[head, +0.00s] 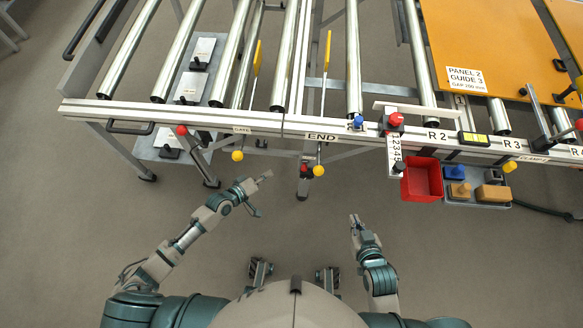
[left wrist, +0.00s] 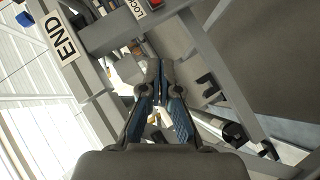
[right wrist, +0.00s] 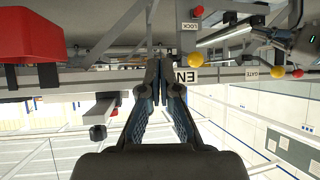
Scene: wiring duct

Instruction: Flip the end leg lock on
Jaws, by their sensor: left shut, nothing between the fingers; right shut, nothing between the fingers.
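The end leg (head: 302,187) hangs below the rail under the END label (head: 322,137). My right gripper (head: 354,218) is shut and empty, lower right of the leg, over open floor.
A red bin (head: 422,180) and a tray with blue and orange blocks (head: 476,190) hang at the right. Another leg (head: 203,168) with a red knob stands at left. Rollers and the front rail (head: 270,127) lie above.

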